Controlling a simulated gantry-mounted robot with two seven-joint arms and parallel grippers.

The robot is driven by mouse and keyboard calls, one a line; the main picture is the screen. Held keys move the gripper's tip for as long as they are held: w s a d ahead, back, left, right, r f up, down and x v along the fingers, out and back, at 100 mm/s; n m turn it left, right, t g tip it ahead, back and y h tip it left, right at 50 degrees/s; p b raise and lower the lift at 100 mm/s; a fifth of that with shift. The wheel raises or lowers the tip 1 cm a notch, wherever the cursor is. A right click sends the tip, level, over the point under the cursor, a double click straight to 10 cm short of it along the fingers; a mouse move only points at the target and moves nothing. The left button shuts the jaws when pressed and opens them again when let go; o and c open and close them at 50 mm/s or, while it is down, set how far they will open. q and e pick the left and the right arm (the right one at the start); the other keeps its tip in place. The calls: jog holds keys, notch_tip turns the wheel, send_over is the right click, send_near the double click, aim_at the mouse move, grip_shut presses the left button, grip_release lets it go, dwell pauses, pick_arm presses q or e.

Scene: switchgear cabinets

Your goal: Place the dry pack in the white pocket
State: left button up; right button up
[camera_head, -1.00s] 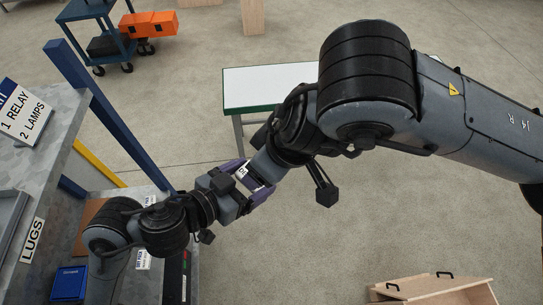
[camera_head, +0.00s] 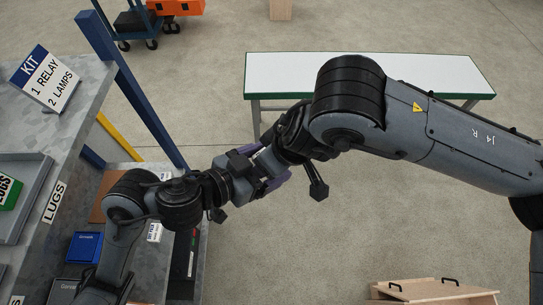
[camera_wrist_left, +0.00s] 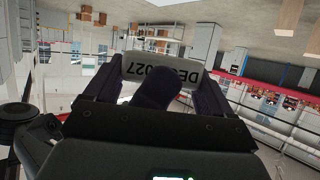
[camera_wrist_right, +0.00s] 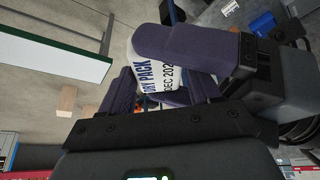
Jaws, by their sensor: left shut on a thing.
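The dry pack is a white packet with dark lettering, seen in the right wrist view (camera_wrist_right: 152,75) and the left wrist view (camera_wrist_left: 180,70). My right gripper (camera_head: 272,165) meets the left one in mid-air. Its fingers lie on either side of the pack in the right wrist view; whether they pinch it cannot be told. The pack is mostly hidden in the head view. I cannot make out the white pocket.
A white-topped table (camera_head: 300,72) stands behind the arms, a wooden box (camera_head: 435,291) at lower right.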

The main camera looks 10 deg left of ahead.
jog(key=c, duration=0.6)
pick_arm(q)
jog(key=o, duration=0.9)
pick_arm(e)
jog(key=shift+c, duration=0.9)
pick_arm(q)
jog(key=shift+f, duration=0.1)
